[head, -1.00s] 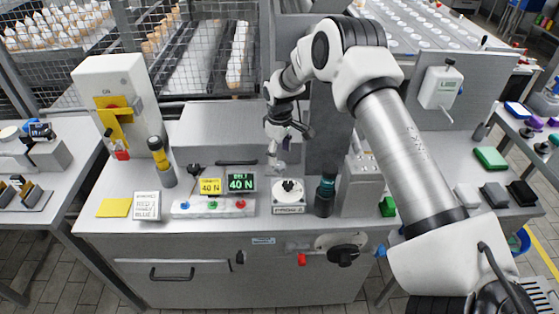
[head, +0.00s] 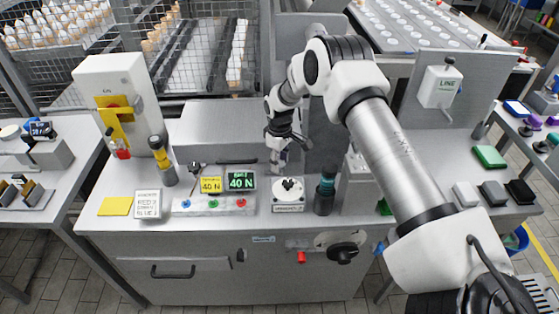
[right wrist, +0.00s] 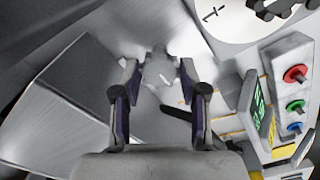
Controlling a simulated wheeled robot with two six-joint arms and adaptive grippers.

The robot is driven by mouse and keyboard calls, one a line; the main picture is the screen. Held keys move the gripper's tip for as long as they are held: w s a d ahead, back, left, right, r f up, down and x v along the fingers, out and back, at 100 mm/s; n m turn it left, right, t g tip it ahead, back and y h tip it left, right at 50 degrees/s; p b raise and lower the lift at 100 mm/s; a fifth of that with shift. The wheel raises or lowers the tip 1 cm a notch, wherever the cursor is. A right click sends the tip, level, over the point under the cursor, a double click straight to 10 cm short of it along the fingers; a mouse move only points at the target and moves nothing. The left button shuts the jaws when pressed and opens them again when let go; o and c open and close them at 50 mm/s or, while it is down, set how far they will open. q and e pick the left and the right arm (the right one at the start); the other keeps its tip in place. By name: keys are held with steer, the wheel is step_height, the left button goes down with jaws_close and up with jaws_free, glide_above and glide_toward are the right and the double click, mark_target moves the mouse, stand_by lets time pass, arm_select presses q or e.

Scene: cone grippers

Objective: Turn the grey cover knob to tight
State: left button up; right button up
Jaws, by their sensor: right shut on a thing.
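The grey cover knob (right wrist: 158,72) is a pale metal knob on the grey cover, seen between my fingertips in the right wrist view. My right gripper (right wrist: 160,74) is shut on it, one finger on each side. In the head view my right gripper (head: 279,160) points down at the right end of the grey cover box (head: 222,130), and the knob is mostly hidden there by the fingers. I cannot read any tight mark beside the knob. My left gripper is not in view.
A white dial box (head: 288,195) stands just in front of my right gripper. A dark teal-topped cylinder (head: 325,192) is to its right.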

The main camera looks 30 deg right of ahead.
steer(key=shift+m, duration=0.3)
steer(key=m, duration=0.8)
steer(key=shift+p, duration=0.35)
steer(key=m, duration=0.4)
steer(key=shift+s+p, duration=0.1)
steer(key=shift+p, duration=0.25)
steer(key=m, duration=0.5)
steer(key=shift+f+p, duration=0.1)
steer(key=shift+p, duration=0.25)
steer(key=o, duration=1.1)
steer(key=shift+o, duration=0.2)
